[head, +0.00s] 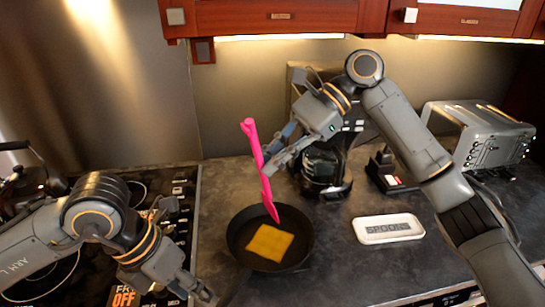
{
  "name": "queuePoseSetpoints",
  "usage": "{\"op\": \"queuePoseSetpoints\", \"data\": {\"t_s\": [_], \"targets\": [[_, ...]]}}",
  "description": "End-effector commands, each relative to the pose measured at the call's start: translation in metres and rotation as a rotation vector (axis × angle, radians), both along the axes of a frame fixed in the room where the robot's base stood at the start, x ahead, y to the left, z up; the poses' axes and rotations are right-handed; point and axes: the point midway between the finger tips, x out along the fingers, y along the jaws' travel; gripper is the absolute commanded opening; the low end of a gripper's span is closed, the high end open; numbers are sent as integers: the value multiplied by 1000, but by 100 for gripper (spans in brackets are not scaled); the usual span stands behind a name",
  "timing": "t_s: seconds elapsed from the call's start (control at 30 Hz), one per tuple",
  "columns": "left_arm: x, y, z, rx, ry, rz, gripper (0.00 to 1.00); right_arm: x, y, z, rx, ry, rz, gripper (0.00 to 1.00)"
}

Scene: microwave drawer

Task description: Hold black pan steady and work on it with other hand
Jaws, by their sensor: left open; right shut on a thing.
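The black pan (239,222) sits on the dark counter just right of the stove, its handle (233,285) pointing toward the lower left. A flat yellow square piece (269,242) lies inside it. My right gripper (270,163) is above the pan, shut on a pink utensil (252,140). The utensil is held upright and slightly tilted, its lower end over the pan near the yellow piece; I cannot tell whether they touch. My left gripper (205,294) is open at the bottom, just left of the pan handle. Whether its fingers surround the handle is unclear.
A stove (180,215) with a kettle (25,180) lies at left. A coffee machine (325,165) and a toaster (478,135) stand at the back. A white tray labelled spoons (388,229) lies right of the pan. Red cabinets (265,17) hang above. Counter between pan and tray is clear.

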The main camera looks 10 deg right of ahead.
Motion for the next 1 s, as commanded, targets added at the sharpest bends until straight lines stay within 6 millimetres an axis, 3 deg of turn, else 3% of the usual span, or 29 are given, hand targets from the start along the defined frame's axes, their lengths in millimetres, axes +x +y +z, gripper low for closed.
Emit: {"op": "queuePoseSetpoints", "data": {"t_s": [0.3,0.5,0.93,1.0], "targets": [[-1,-16,-44,-1,3,0,49,0,0,0,0,0,0,0],[-1,-23,-61,-2,2,-1,49,0,0,0,0,0,0,0],[-1,-26,-68,-2,0,0,49,0,0,0,0,0,0,0],[-1,-26,-68,-2,0,0,37,0,0,0,0,0,0,0]]}}
